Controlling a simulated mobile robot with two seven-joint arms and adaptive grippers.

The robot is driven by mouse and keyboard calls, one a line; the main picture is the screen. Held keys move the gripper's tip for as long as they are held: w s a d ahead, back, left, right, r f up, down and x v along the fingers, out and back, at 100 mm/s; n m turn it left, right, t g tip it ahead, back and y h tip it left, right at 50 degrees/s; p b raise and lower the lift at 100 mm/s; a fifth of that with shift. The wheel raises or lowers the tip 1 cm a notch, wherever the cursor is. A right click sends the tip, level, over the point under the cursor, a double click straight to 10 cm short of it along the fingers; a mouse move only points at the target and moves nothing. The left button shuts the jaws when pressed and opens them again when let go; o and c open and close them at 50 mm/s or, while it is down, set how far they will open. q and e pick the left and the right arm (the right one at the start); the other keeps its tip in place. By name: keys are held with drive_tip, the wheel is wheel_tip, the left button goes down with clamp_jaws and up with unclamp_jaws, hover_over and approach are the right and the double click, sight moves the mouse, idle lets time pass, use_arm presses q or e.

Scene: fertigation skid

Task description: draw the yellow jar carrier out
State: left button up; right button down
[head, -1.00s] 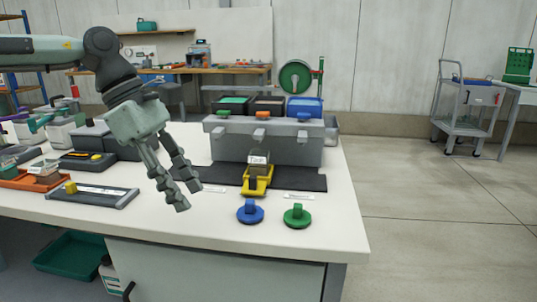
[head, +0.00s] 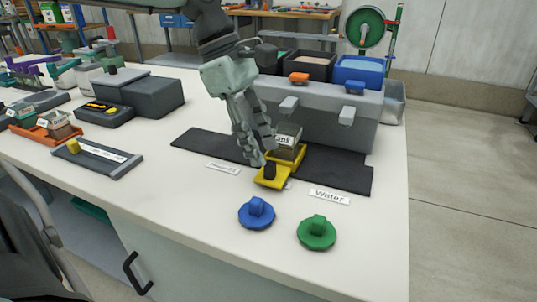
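The yellow jar carrier (head: 289,160) sits on a dark mat in front of the grey tank housing (head: 335,122). It holds a small jar (head: 287,137) with a label reading "Tank". I cannot tell whether a fingertip touches the carrier. My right gripper is not in view.
A blue knobbed disc (head: 256,213) and a green one (head: 317,232) lie on the bench in front of the carrier. A "Water" label (head: 329,197) lies to the right. The dark mat (head: 345,177) runs both ways.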

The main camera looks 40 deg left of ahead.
sight(270, 163)
use_arm(q)
drive_tip(key=shift+x, duration=1.6)
drive_tip(key=shift+r, duration=0.1)
drive_tip(key=shift+c, duration=0.6)
clamp_jaws()
